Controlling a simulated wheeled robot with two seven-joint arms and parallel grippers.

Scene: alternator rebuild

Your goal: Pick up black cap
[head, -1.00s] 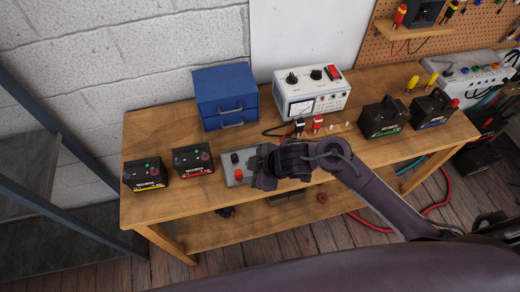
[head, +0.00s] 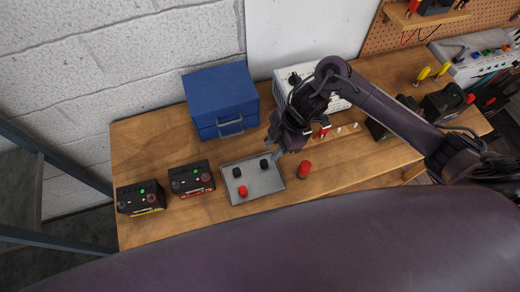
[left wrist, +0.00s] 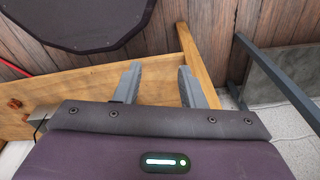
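Two black caps stand on the grey tray (head: 274,185): one at the left (head: 237,172) and one toward the back right (head: 264,164). A red cap (head: 242,191) is on the tray's front left. My right gripper (head: 278,153) points down at the tray's back right corner, just right of the back black cap. Its finger opening is too small to tell, and I see nothing in it. My left gripper is outside the head view. In the left wrist view its two fingers (left wrist: 158,84) are spread apart and empty.
A blue drawer box (head: 220,100) is behind. A tester (head: 290,75) stands partly hidden behind my right arm.

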